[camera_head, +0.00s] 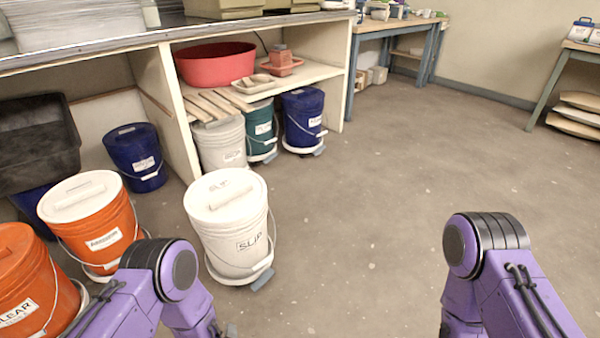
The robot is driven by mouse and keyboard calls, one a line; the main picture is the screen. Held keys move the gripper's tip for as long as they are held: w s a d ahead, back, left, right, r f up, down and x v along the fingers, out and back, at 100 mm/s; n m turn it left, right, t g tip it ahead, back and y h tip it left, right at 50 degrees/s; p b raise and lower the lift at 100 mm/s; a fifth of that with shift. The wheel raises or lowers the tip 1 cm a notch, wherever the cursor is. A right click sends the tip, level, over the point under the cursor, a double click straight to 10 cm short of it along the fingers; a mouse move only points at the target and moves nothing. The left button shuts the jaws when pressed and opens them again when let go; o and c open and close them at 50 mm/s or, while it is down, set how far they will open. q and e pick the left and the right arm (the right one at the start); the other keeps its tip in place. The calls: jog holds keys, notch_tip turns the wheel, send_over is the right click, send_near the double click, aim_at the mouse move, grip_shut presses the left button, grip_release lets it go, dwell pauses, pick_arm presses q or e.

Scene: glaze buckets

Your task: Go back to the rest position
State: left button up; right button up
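My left arm (165,285) comes in at the bottom left with its elbow bent, and its forearm runs down out of the picture. A small dark grey part shows at its lower end at the bottom edge; I cannot tell what it is. My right arm (490,270) is bent in the same way at the bottom right and also runs down out of the picture. Neither gripper can be made out, and whatever they may hold is hidden below the frame.
A white SLIP bucket (232,225) stands on a wheeled base just beyond my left arm. Orange buckets (95,222) (32,285) stand at the left. A shelf unit (180,110) with more buckets is behind. The concrete floor (385,200) in the middle is clear.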

pick_arm(q)
jog(key=s+a+r+m+g, duration=0.1)
jog(key=s+a+m+g, duration=0.3)
jog(key=s, duration=0.5)
jog(key=s+a+r+m+g, duration=0.1)
jog(key=s+a+m+g, duration=0.25)
jog(key=s+a, duration=0.45)
jog(key=s+d+f+b, duration=0.2)
jog(key=s+f+b, duration=0.1)
jog(key=f+b, duration=0.7)
notch_tip(320, 180, up, 36)
jog(key=p, duration=3.6)
jog(key=shift+w+a, duration=0.25)
jog(key=shift+a, duration=0.05)
